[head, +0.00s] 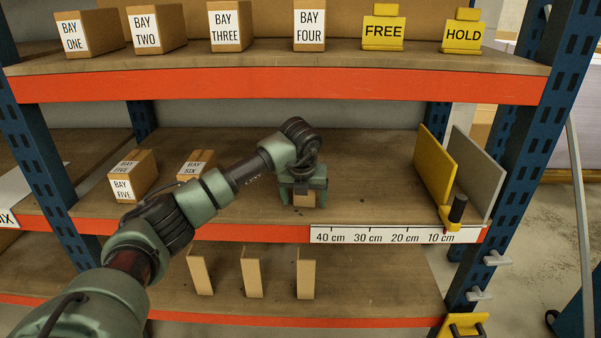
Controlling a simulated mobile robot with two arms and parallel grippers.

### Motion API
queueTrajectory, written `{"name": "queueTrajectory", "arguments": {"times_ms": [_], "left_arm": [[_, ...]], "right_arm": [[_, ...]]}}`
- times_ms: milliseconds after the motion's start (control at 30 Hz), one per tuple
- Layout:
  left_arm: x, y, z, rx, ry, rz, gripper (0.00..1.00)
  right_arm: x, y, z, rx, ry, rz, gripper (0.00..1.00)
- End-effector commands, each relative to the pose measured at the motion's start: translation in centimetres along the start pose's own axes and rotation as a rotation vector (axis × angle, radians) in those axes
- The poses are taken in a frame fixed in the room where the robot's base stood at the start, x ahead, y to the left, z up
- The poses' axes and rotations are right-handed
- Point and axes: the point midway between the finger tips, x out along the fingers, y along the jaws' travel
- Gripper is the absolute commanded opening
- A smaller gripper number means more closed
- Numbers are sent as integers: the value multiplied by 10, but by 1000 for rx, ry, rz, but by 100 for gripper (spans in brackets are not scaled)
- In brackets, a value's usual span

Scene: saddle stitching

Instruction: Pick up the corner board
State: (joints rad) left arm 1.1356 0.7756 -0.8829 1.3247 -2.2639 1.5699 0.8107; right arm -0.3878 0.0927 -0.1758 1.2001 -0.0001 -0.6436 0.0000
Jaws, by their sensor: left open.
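My left gripper (303,190) is over the middle shelf, pointing down near its front edge, with its jaws open. A small tan piece (304,200) shows between its fingers; its upper part is hidden by the gripper, and I cannot tell whether the fingers touch it. Three tan upright boards that look like corner boards stand in a row on the lower shelf: the left one (200,272), the middle one (252,278) and the right one (306,273). My right gripper is not in view.
Labelled boxes BAY FIVE (132,175) and BAY SIX (194,164) stand left on the middle shelf. A yellow panel (434,165) and a grey panel (477,172) stand right. A centimetre scale (380,236) is on the front edge. Boxes and yellow signs line the top shelf.

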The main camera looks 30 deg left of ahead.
Motion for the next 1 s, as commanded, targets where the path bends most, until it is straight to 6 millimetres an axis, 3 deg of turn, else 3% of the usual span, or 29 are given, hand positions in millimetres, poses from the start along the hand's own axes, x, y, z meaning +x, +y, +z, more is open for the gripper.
{"name": "queueTrajectory", "arguments": {"times_ms": [100,300,367,733,1000], "left_arm": [[0,0,0,0,1,1,80],[1,0,-1,0,2,1,24],[0,0,0,0,1,1,13],[-6,0,2,0,1,0,13],[-41,0,18,-1,-3,-2,13]], "right_arm": [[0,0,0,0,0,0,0],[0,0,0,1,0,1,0],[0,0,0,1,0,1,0],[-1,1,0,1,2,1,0],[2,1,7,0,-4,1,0]]}}
